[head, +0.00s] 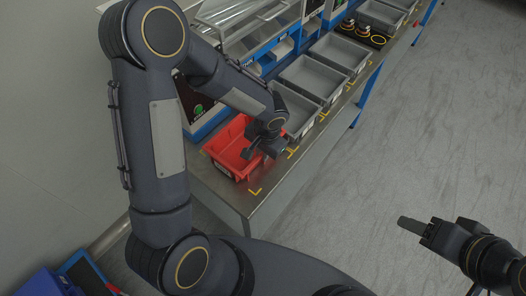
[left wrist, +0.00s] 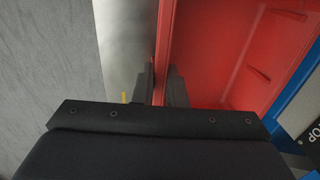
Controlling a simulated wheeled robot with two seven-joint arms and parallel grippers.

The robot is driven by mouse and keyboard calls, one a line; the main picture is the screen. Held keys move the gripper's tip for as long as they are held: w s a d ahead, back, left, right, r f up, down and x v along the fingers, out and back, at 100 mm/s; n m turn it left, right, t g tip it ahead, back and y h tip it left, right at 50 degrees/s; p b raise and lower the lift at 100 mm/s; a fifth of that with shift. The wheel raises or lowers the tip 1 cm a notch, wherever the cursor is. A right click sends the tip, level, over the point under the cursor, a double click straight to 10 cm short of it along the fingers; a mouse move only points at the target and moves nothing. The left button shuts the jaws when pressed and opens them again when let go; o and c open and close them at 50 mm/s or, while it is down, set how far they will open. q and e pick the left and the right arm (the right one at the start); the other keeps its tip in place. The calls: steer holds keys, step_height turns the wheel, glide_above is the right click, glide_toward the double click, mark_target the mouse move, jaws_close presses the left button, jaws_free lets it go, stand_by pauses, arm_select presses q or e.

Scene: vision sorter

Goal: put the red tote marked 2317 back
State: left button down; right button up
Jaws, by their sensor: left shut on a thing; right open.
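The red tote (head: 225,146) sits on the near end of the metal bench, between yellow corner marks. A small label shows on its near side, too small to read. My left gripper (head: 262,148) is at the tote's right wall. In the left wrist view my left gripper (left wrist: 160,88) is shut on the wall of the red tote (left wrist: 225,50), one finger on each side of it. The tote looks empty where its inside shows; my arm hides part of it. My right gripper (head: 415,228) is open and empty, over the floor at the lower right.
The metal bench (head: 262,189) runs to the upper right, with grey totes (head: 338,52) in a row beyond the red one. Dark round items with orange (head: 362,30) stand farther along. A blue-framed machine stands behind. The floor (head: 420,130) on the right is clear.

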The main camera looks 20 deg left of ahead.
arm_select(q)
steer(key=shift+f+b, duration=0.15)
steer(key=shift+b, duration=0.15)
steer(key=c, duration=1.5)
jaws_free()
step_height(320, 180, up, 12)
steer(key=d+p, duration=0.1)
steer(key=s+a+r+n+t+h, duration=0.1)
steer(key=s+r+n, duration=0.1)
steer(key=s, duration=0.4)
steer(key=s+a+r+n+t+h, duration=0.1)
steer(key=s+a+r+t+h, duration=0.1)
steer(key=s+r, duration=0.2)
steer(key=s+a+r+n+t+h, duration=0.2)
steer(key=s+r, duration=0.1)
steer(key=s, duration=0.5)
steer(key=shift+a+n, duration=0.25)
steer(key=shift+n, duration=0.05)
